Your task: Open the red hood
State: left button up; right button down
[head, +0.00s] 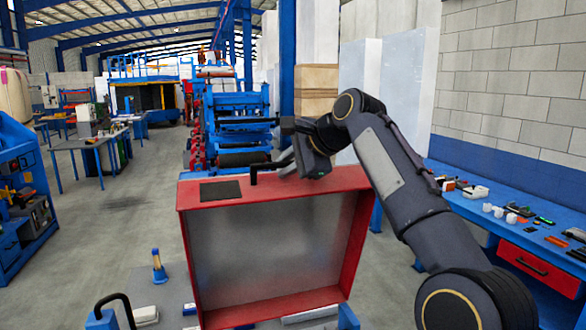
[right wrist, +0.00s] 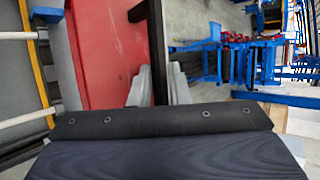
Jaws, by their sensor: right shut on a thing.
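The red hood (head: 190,225) stands raised in the head view, its frame tilted up and its grey inner face (head: 265,250) toward me. A black handle (head: 254,178) rises from its upper edge. My right gripper (head: 284,166) is at this edge, shut on the handle. In the right wrist view the grey fingers of my right gripper (right wrist: 160,88) lie on either side of the black handle bar (right wrist: 157,45), beside the hood's red surface (right wrist: 108,50). My left gripper is not in view.
Below the hood is a grey panel top with a small blue-and-orange cone-like piece (head: 158,266) and another black handle (head: 116,302) at the left. A blue workbench (head: 500,225) with small parts stands at the right. Blue machinery (head: 235,120) is behind. Open floor lies left.

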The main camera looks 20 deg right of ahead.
jog(key=shift+w+f, duration=0.1)
jog(key=shift+w, duration=0.05)
jog(key=c, duration=1.5)
grip_release()
jog(key=shift+o, duration=0.2)
jog(key=shift+s, duration=0.2)
jog(key=v, duration=0.8)
jog(key=shift+w, duration=0.1)
